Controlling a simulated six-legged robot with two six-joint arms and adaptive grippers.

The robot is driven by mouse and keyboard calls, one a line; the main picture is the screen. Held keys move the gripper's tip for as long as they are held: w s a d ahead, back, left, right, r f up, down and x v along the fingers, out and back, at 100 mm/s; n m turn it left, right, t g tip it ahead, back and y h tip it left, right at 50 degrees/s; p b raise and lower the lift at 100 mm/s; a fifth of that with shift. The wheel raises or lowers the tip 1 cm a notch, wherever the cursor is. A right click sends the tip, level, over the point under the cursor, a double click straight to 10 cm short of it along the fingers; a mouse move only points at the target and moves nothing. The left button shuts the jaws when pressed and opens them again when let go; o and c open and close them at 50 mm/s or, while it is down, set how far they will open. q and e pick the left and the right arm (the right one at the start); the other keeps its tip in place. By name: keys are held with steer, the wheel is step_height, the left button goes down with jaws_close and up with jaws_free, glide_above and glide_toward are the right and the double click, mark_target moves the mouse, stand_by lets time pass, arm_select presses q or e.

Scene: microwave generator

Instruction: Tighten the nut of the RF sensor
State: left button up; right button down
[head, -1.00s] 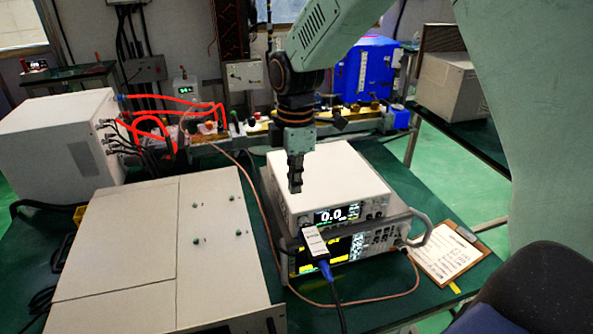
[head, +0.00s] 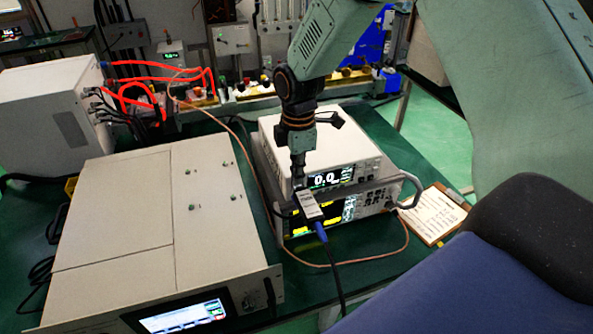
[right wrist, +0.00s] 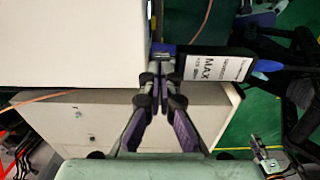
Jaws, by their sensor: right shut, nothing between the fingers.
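The RF sensor (head: 308,204) is a dark block with a white label and blue ends, at the front of the stacked instruments. Its blue cable end (head: 320,231) hangs down toward the front. My right gripper (head: 298,184) points down at the sensor's upper end and looks shut. In the right wrist view, the fingertips (right wrist: 163,58) meet beside the sensor's blue end, with the labelled body (right wrist: 218,65) to the right. The nut is too small and covered to make out, and I cannot tell whether the fingertips touch it.
A white meter (head: 325,140) reading 0.0 sits on a second instrument with a grey handle (head: 411,190). A large beige unit (head: 120,225) stands to the left. A clipboard (head: 437,212) lies at the right. A chair (head: 520,235) fills the lower right.

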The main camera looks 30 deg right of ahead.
steer(key=shift+s+d+f+y, duration=0.15)
steer(key=shift+s+d+y, duration=0.1)
steer(key=shift+d+y, duration=0.2)
